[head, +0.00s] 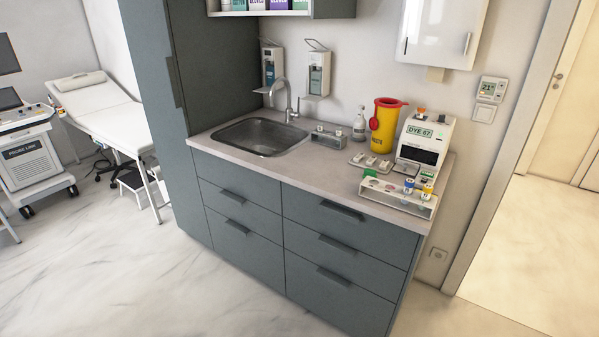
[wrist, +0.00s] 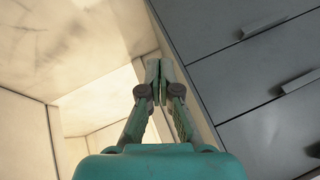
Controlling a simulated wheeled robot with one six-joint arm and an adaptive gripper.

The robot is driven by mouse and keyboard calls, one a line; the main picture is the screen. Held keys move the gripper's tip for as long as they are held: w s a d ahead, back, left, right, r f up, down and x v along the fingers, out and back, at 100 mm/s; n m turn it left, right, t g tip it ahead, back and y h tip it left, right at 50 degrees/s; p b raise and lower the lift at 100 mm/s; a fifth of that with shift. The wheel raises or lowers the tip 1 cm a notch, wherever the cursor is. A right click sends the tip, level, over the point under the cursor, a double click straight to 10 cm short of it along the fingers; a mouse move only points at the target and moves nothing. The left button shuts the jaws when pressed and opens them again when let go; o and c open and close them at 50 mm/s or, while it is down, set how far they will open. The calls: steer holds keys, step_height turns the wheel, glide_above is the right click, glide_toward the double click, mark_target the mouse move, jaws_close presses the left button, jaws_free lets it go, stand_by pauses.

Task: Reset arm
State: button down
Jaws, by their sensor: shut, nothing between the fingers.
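My gripper (wrist: 160,68) shows in the wrist view, green, with its two fingers together and nothing between them. Beyond it are the pale floor and a dark grey drawer front on the right. It touches nothing that I can see. My arm and gripper do not show in the head view.
A grey counter (head: 315,180) with drawers holds a sink (head: 262,137), a yellow container (head: 384,128), a device marked DYE 07 (head: 423,140) and a rack (head: 395,196) with vials. A doorway is at right. An exam bed (head: 100,108) and a cart (head: 32,155) stand left. Front floor is clear.

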steer(key=s+a+r+n+t, duration=0.2)
steer(key=s+a+r+n, duration=0.15)
steer(key=s, duration=0.85)
steer(key=s+a+r+n+t, duration=0.2)
steer(key=s+a, duration=0.3)
steer(key=s, duration=0.8)
steer(key=s+a+r+n+t, duration=0.1)
steer(key=s+r+n+t, duration=0.1)
steer(key=s+r, duration=0.6)
steer(key=s+a+r+n+t+y, duration=0.1)
steer(key=s+r+n, duration=0.1)
steer(key=s+r, duration=0.6)
step_height(320, 180, up, 7)
steer(key=shift+r+t, duration=0.2)
steer(key=shift+t, duration=0.2)
